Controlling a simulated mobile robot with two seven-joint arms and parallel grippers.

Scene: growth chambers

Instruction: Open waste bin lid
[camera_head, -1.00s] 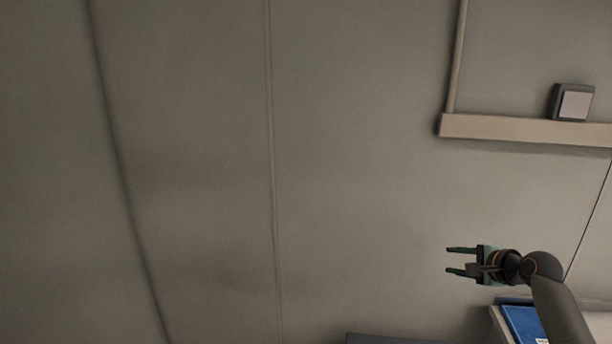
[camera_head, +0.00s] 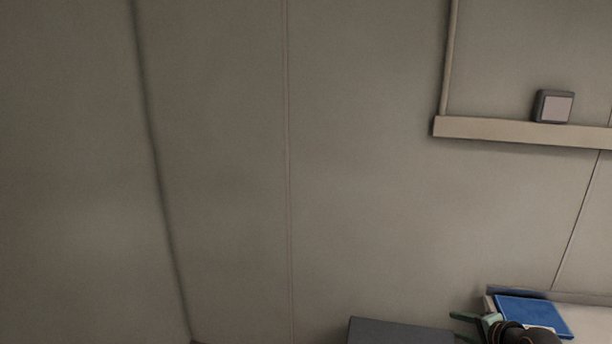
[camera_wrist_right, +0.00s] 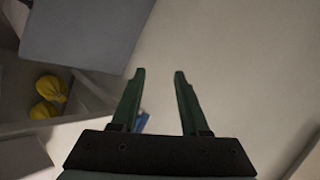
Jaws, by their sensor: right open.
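A dark grey flat-topped box (camera_head: 400,332), which looks like the waste bin with its lid down, shows at the bottom edge in the head view; its front and lower part are cut off. My right gripper (camera_head: 458,327) is open and empty just to the right of it, partly out of the frame. In the right wrist view my right gripper (camera_wrist_right: 159,73) has its two green fingers apart with nothing between them. A grey-blue panel (camera_wrist_right: 85,30) lies beyond the fingers at upper left; I cannot tell if it is the lid. My left gripper is not in view.
A blue flat item (camera_head: 533,314) lies on a pale surface at lower right. A wall rail (camera_head: 520,131) carries a small square box (camera_head: 554,106). Yellow objects (camera_wrist_right: 50,90) sit in a pale compartment at left in the wrist view. Bare wall fills the rest.

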